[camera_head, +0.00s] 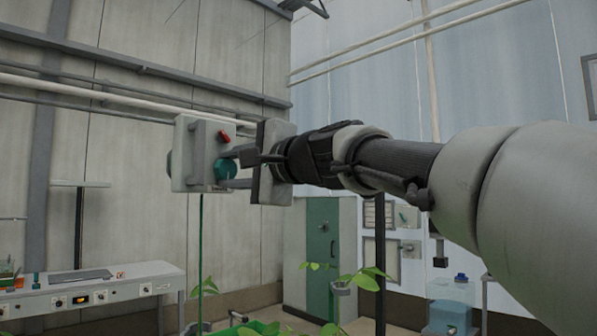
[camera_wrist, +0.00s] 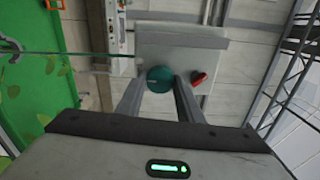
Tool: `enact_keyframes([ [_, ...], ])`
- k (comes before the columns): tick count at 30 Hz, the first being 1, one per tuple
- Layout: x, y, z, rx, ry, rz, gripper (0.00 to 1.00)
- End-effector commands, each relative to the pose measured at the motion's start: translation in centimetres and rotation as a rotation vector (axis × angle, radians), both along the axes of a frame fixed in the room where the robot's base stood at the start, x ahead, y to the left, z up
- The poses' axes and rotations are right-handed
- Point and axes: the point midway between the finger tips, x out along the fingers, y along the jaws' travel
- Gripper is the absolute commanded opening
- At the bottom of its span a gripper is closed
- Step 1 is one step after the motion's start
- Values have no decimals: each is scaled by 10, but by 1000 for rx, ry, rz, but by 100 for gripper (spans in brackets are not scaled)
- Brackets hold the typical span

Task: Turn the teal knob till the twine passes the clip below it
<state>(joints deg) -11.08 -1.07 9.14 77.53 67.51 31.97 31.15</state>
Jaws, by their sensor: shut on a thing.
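The teal knob (camera_head: 226,170) is on the face of a pale grey box (camera_head: 190,150). In the wrist view the knob (camera_wrist: 159,76) sits between the two fingers of my gripper (camera_wrist: 158,86), which is shut on it. In the head view my gripper (camera_head: 236,168) reaches the knob from the right. The green twine (camera_head: 201,240) hangs straight down from the box. It runs leftwards from the box in the wrist view, where the twine (camera_wrist: 75,52) ends near a small dark bend at the left edge. I cannot make out the clip clearly.
A red lever (camera_head: 224,136) is on the box close above the knob; it also shows beside the right finger in the wrist view (camera_wrist: 199,78). Leafy plants (camera_head: 340,282) stand below. A bench with controls (camera_head: 90,290) is at left, and a green cabinet (camera_head: 320,250) stands behind.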

Motion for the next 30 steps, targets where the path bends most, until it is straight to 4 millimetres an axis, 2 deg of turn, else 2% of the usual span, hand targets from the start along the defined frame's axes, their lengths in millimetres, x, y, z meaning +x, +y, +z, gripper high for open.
enact_keyframes([
  [4,0,0,0,0,1,0,11],
  [5,0,0,0,0,1,0,35],
  [8,0,0,0,1,1,0,52],
  [20,-4,-5,-1,0,0,-1,52],
  [26,-27,-32,0,0,-3,-3,52],
  [30,-50,-59,1,1,-2,-4,52],
])
